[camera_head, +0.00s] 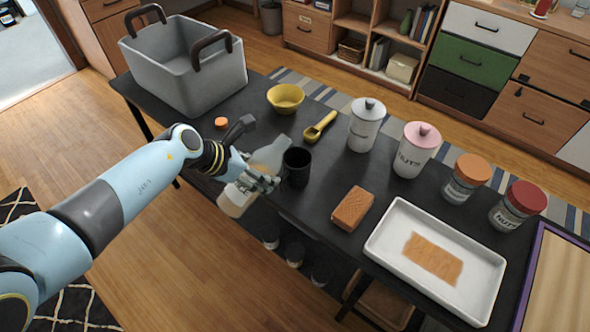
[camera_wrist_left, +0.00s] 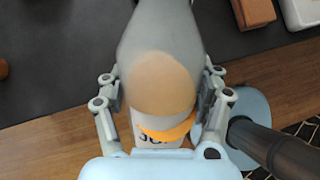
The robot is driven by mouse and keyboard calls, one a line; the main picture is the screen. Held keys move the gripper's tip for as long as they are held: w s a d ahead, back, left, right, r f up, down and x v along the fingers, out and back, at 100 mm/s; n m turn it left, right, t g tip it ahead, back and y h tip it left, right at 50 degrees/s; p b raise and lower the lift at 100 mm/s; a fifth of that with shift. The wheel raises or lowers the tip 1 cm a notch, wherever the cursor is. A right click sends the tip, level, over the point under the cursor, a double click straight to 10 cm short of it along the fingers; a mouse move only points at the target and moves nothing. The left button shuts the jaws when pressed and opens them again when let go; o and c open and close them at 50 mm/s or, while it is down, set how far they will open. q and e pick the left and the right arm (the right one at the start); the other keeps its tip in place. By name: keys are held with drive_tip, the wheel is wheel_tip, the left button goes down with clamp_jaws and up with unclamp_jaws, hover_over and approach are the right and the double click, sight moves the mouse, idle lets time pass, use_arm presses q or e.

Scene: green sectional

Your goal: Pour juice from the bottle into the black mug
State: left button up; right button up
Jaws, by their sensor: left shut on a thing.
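My left gripper (camera_head: 256,181) is shut on the juice bottle (camera_head: 269,157), a translucent pale bottle held at the table's front edge. The bottle is tilted, its base low at the left and its neck up and right towards the black mug (camera_head: 297,167). The mug stands upright on the dark table; its inside looks dark and any contents cannot be told. In the left wrist view the bottle (camera_wrist_left: 160,40) fills the middle, with an orange label band and orange-tan liquid, between both fingers (camera_wrist_left: 160,90). The mug does not show there. My right gripper is not in view.
A small orange cap (camera_head: 221,122), yellow bowl (camera_head: 285,97) and yellow scoop (camera_head: 319,127) lie behind. A grey basket (camera_head: 190,84) stands at back left. Canisters (camera_head: 365,124), jars (camera_head: 466,179), a brown block (camera_head: 352,208) and white tray (camera_head: 400,284) occupy the right.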

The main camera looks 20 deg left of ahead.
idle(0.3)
use_arm(q)
drive_tip(key=shift+r+g+p, duration=0.25)
drive_tip(key=shift+g+p, duration=0.05)
drive_tip(key=shift+p, duration=0.6)
drive_tip(key=shift+s+a+f+y, duration=0.1)
drive_tip(key=shift+y, duration=0.2)
drive_tip(key=shift+s+a+r+g+p, duration=0.1)
drive_tip(key=shift+r+g+p, duration=0.25)
drive_tip(key=shift+p, duration=0.5)
drive_tip(key=shift+f+y, duration=0.15)
drive_tip(key=shift+y, duration=0.15)
